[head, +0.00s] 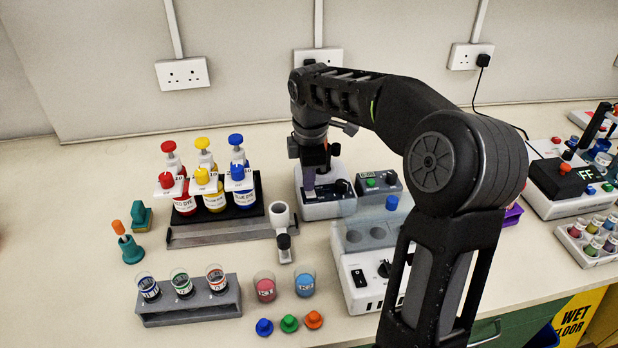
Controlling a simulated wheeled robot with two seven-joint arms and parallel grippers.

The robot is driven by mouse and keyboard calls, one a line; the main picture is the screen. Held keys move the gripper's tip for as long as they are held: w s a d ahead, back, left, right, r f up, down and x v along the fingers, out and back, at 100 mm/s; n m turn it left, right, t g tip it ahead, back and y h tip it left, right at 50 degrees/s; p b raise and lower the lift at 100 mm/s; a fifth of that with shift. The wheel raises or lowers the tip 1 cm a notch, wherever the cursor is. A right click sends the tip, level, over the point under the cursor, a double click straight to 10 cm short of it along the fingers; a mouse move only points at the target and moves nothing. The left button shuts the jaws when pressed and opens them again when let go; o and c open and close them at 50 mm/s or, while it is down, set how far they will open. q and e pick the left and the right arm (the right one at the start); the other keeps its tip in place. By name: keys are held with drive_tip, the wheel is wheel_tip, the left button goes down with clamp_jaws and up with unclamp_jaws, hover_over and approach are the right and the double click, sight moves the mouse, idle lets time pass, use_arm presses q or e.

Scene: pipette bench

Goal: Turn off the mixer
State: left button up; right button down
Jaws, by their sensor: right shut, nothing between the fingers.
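My right arm reaches in from the lower right and bends over the bench. My right gripper (309,192) is shut and empty, pointing down at the dark panel on the front of a small white device (330,209). This device looks like the mixer, but the arm hides much of its top. I cannot tell whether the fingertips touch the panel or sit just above it. My left gripper is not in view.
A timer box (378,182) stands close on the right of the device. A white block unit with wells (357,286) is in front. Red, yellow and blue dye bottles (214,194) stand on the left. A tube rack (190,304) and cups (265,287) are nearer the front.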

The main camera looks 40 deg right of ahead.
sight(311, 195)
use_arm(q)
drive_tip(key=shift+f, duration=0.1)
use_arm(e)
drive_tip(key=shift+s+a+f, duration=0.1)
drive_tip(key=shift+s+f, duration=0.1)
drive_tip(key=shift+f, duration=0.15)
drive_tip(key=shift+s+a+f, duration=0.1)
drive_tip(key=shift+s, duration=0.1)
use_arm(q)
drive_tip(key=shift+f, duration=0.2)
use_arm(e)
drive_tip(key=shift+s+a, duration=0.25)
drive_tip(key=shift+s, duration=0.2)
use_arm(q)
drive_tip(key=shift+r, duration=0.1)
use_arm(e)
drive_tip(key=shift+r, duration=0.2)
